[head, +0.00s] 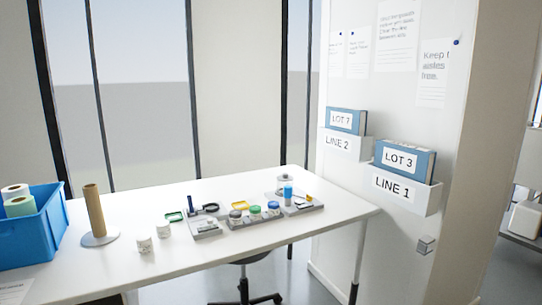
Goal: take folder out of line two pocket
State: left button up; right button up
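The line two pocket (338,146) is a white wall pocket labelled "LINE 2" on the white wall panel at right. A blue folder (346,120) labelled "LOT 7" stands in it, its upper part showing above the pocket's front. Its lower part is hidden. The line one pocket (406,190), labelled "LINE 1", hangs nearer and lower to the right. It holds a blue folder (404,158) labelled "LOT 3". Neither of my grippers shows in the head view.
A white table (130,266) stands left of the panel, with grey trays (245,220) of small jars, white cups (145,244), a cardboard tube (94,210) and a blue crate (30,240) of rolls. A stool (246,290) is under it. Floor shows between table and panel.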

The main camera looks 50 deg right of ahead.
aim_at(353, 121)
jog(key=z, duration=2.05)
